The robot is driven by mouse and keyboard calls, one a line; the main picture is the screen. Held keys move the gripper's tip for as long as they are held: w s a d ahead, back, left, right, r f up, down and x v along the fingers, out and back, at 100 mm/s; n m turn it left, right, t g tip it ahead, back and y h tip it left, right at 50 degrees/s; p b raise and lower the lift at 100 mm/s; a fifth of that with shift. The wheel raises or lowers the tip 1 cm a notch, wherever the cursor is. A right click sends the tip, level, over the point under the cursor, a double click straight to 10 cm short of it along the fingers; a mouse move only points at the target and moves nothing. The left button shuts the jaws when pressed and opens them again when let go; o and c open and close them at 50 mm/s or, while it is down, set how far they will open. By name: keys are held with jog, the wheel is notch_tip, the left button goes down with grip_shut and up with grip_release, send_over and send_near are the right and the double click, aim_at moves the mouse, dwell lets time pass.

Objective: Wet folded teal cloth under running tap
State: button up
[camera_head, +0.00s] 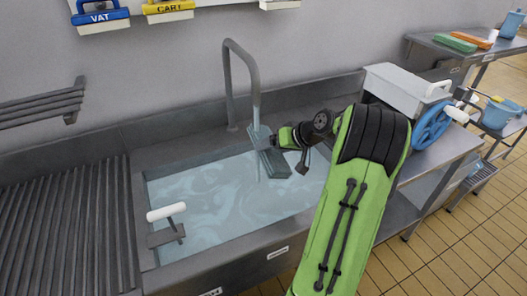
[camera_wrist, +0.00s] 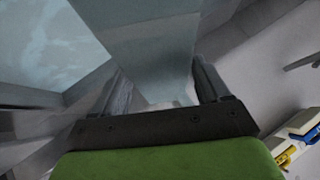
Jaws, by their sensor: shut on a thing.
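The folded teal cloth (camera_head: 276,161) hangs in my gripper (camera_head: 273,139) over the sink, below the tap (camera_head: 228,85) spout. My gripper is shut on it. A pale stream of water (camera_head: 256,112) runs from the spout and meets the cloth's left side. In the wrist view the cloth (camera_wrist: 152,45) is a flat grey-teal sheet between the two fingers of my gripper (camera_wrist: 162,86). I cannot tell how wet the cloth is. The sink (camera_head: 145,228) holds swirling pale blue water below.
A white-handled lever (camera_head: 166,212) stands at the sink's left front corner. A ribbed drainboard (camera_head: 65,225) lies at left. A grey box (camera_head: 402,88) with a blue wheel (camera_head: 432,127) stands on the right counter. Labelled blue (camera_head: 100,17) and yellow (camera_head: 168,9) items hang on the wall.

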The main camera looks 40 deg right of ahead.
jog(key=s+d+p, duration=0.2)
jog(key=s+d, duration=0.2)
jog(key=d, duration=0.1)
dwell(0.4)
dwell(1.1)
jog(key=s+d+r+p, duration=0.3)
jog(key=d+r+p, duration=0.1)
jog(key=p, duration=0.2)
jog(key=shift+s+p, duration=0.15)
jog(key=shift+p, duration=0.25)
